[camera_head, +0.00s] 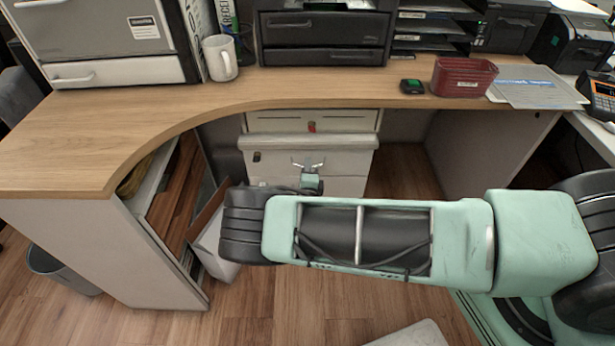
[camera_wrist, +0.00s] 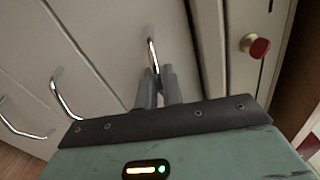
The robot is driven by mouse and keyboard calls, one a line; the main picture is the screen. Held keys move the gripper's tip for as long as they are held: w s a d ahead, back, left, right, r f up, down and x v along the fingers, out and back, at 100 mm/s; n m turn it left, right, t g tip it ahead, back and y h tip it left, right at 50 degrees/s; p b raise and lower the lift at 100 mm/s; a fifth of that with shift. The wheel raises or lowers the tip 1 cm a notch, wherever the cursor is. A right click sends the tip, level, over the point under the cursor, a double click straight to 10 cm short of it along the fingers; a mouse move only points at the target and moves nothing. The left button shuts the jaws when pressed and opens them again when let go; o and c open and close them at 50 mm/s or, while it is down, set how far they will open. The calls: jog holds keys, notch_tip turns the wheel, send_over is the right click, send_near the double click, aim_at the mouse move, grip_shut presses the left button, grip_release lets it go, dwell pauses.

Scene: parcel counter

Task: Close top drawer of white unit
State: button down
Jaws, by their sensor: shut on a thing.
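The white unit (camera_head: 352,122) stands under the wooden counter, with a red key or knob (camera_head: 312,127) on its upper front. Its top drawer (camera_head: 345,143) stands out from the body. My gripper (camera_head: 310,179) is in front of this drawer, partly hidden by my arm. In the wrist view, my gripper (camera_wrist: 158,78) is shut on the curved metal handle (camera_wrist: 152,52) of the top drawer. The red knob (camera_wrist: 259,48) is to the right there. Two lower handles (camera_wrist: 64,96) (camera_wrist: 20,124) are at the left, apart from my gripper.
The wooden counter (camera_head: 75,130) overhangs the unit and curves round to a panel at the left. An open cardboard box (camera_head: 215,250) stands on the floor left of my arm. A grey bin (camera_head: 62,270) is further left. Floor to the right of the unit is clear.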

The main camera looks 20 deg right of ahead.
jog(key=shift+w+d, duration=0.1)
jog(key=shift+w, duration=0.1)
jog(key=c, duration=1.7)
grip_release()
jog(key=p+v, duration=0.1)
jog(key=v, duration=1.6)
jog(key=shift+s, duration=0.2)
